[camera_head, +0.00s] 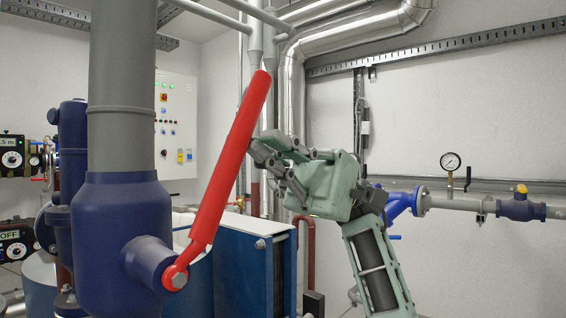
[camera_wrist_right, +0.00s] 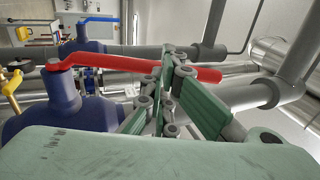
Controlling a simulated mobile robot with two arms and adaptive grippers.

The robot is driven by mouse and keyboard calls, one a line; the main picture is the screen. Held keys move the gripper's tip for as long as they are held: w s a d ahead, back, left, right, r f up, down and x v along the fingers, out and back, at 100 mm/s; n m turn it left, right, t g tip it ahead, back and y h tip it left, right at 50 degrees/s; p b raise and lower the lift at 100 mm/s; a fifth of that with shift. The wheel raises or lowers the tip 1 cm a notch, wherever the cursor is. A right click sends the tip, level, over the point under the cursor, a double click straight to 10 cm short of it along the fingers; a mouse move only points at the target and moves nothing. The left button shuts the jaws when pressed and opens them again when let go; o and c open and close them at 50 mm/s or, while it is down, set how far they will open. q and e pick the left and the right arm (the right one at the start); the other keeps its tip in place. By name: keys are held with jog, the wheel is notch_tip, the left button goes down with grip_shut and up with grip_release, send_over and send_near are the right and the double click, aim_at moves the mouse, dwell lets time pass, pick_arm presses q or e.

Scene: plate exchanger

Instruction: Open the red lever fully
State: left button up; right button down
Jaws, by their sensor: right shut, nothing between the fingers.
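The red lever (camera_head: 230,155) is attached by a bolt to the blue valve body (camera_head: 115,235) at its lower end. It stands up steeply, leaning to the right in the head view. My right gripper (camera_head: 262,156) is at the right side of the lever's upper half, its fingers shut with nothing between them. It looks very close to the lever, but I cannot tell if they touch. In the right wrist view the red lever (camera_wrist_right: 120,63) runs across the picture, partly hidden by the fingers (camera_wrist_right: 166,92). My left gripper is not in view.
A thick grey pipe (camera_head: 122,90) rises from the valve at the left. A blue plate unit (camera_head: 250,265) stands behind the lever. A control panel (camera_head: 175,125) is on the back wall. A pressure gauge (camera_head: 450,161) and blue valves are at the right.

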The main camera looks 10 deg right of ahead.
aim_at(232, 123)
jog(key=shift+s+a+r+t+h+p, duration=0.55)
jog(key=shift+s+a+r+p, duration=0.3)
jog(key=shift+s+a+r, duration=0.3)
jog(key=shift+s+a+r+h+p, duration=0.25)
jog(key=shift+a+p, duration=0.1)
jog(key=shift+a, duration=0.25)
jog(key=shift+s+a+t+h+p, duration=0.35)
jog(key=shift+s+a+t+h, duration=0.1)
jog(key=shift+a, duration=0.25)
